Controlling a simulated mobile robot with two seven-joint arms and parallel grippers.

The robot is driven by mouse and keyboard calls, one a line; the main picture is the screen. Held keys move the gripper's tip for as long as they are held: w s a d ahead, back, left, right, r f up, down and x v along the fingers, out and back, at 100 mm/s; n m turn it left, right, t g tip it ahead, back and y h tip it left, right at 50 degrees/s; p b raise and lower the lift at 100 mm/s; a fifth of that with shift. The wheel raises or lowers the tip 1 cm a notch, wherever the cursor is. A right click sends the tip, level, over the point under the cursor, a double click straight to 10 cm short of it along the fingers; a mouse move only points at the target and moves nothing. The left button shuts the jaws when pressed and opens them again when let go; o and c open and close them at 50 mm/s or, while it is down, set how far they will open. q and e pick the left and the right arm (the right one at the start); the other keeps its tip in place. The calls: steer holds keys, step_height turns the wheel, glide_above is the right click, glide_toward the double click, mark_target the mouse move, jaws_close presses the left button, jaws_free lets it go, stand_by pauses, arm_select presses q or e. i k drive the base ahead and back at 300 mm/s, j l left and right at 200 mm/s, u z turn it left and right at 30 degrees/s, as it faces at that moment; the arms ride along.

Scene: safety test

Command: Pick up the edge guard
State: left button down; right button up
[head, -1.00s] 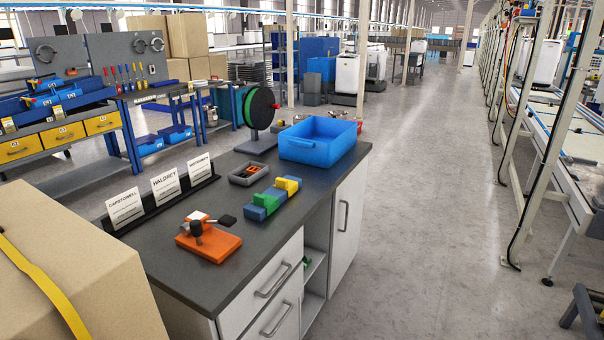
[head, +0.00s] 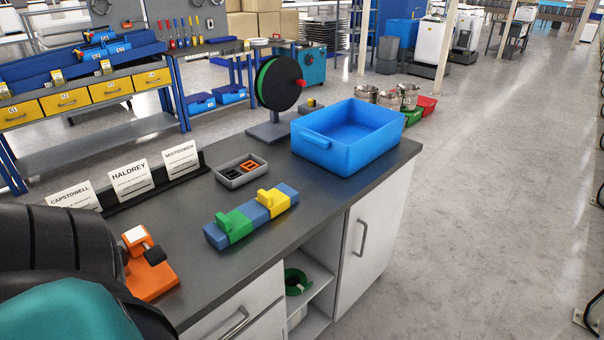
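No part is plainly marked as the edge guard, so I cannot tell for certain which thing it is. A long blue block (head: 282,190) lies on the dark worktop (head: 330,205), with a green piece (head: 237,226) and a yellow piece (head: 272,203) fitted over it. A grey tray (head: 229,184) behind it holds small black and orange parts (head: 249,167). A green curved part (head: 297,280) sits on the open shelf below the worktop. Neither gripper is in view.
An orange fixture (head: 155,280) with a black knob stands at the near left, partly hidden. Name cards (head: 131,180) line the back edge. A blue bin (head: 350,140) and a reel (head: 280,83) stand farther back. The floor (head: 480,210) at right is clear.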

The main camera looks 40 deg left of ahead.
mark_target(277, 202)
steer(key=i, duration=1.4)
steer(key=i+l+u, duration=0.1)
steer(key=i+u, duration=0.15)
steer(key=i, duration=0.3)
steer(key=i+l+u, duration=0.2)
steer(key=i, duration=0.35)
steer(key=u, duration=3.1)
